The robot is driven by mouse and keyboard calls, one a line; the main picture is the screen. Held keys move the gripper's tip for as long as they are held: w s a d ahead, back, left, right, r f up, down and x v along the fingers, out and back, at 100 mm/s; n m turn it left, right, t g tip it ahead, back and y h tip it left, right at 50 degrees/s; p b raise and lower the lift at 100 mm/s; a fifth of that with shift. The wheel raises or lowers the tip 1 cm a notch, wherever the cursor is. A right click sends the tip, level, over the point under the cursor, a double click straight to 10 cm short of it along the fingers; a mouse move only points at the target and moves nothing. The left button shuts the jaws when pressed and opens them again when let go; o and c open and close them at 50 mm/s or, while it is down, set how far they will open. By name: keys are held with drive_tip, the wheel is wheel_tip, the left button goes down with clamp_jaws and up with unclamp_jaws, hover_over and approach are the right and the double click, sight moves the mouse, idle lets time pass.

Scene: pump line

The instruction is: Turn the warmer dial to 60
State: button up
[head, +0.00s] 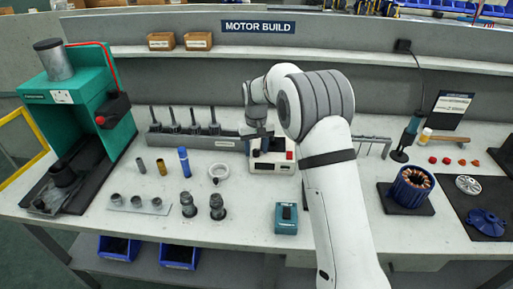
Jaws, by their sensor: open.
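A white box-shaped unit (285,166), which looks like the warmer, stands on the bench near the middle, in front of the rear rail. It has a dark top section and small red parts on its right front. I cannot make out its dial or any scale; they are too small or hidden. My gripper (264,146) is open, pointing down at the dark top of the unit, partly covering it. Whether the fingers touch it I cannot tell.
A teal press (100,75) stands at the left. A white ring (218,173), a blue cylinder (184,162) and a teal box (286,218) are nearby. A copper-wound stator (411,186) stands right of my arm.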

drive_tip(key=shift+f, duration=0.1)
drive_tip(key=shift+c, duration=0.2)
clamp_jaws()
drive_tip(key=shift+n, duration=0.4)
drive_tip(key=n, duration=0.6)
drive_tip(key=shift+n, duration=0.3)
drive_tip(key=n, duration=0.6)
drive_tip(key=shift+p, duration=0.35)
drive_tip(key=shift+n, duration=0.4)
